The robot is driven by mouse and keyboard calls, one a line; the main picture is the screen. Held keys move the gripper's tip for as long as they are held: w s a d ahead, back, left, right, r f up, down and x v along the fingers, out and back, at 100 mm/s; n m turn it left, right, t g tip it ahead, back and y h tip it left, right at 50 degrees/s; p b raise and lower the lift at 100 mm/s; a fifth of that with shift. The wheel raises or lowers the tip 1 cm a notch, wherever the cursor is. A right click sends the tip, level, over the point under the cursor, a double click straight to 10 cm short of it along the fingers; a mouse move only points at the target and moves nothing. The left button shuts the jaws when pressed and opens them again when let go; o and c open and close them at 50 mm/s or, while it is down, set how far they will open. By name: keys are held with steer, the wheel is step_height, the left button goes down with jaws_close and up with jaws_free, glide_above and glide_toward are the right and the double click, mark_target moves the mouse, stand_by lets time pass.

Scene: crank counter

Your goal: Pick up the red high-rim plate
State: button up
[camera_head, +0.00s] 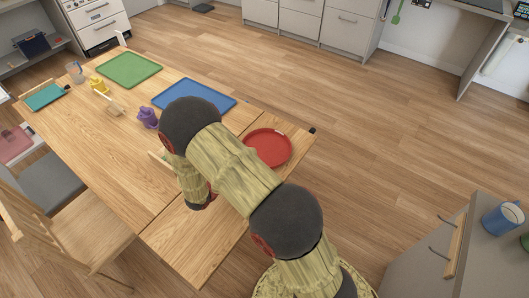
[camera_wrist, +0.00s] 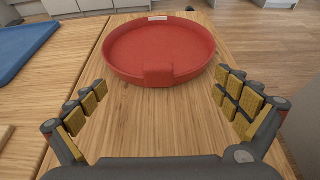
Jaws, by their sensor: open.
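The red high-rim plate (camera_head: 268,147) lies flat on the right end of the wooden table in the head view, partly behind my arm. In the wrist view the plate (camera_wrist: 160,45) is ahead of my gripper (camera_wrist: 163,108), upright, with a red tab on its near rim and a small pale label on its far rim. My gripper is open and empty, with its padded fingers spread apart on either side of the plate's near edge. The fingers do not appear to touch it.
The wooden table (camera_head: 95,138) also bears a blue tray (camera_head: 205,92), a green tray (camera_head: 129,69), a purple object (camera_head: 148,117) and a yellow object (camera_head: 99,85). Chairs stand at the left. A counter with a blue mug (camera_head: 502,217) is at the lower right. Open floor lies beyond the table.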

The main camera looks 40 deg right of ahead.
steer(key=b+x, duration=0.1)
steer(key=x, duration=0.2)
steer(key=shift+w+d+f, duration=0.15)
steer(key=shift+w+d, duration=0.1)
steer(key=shift+c, duration=1.1)
jaws_close()
stand_by(0.4)
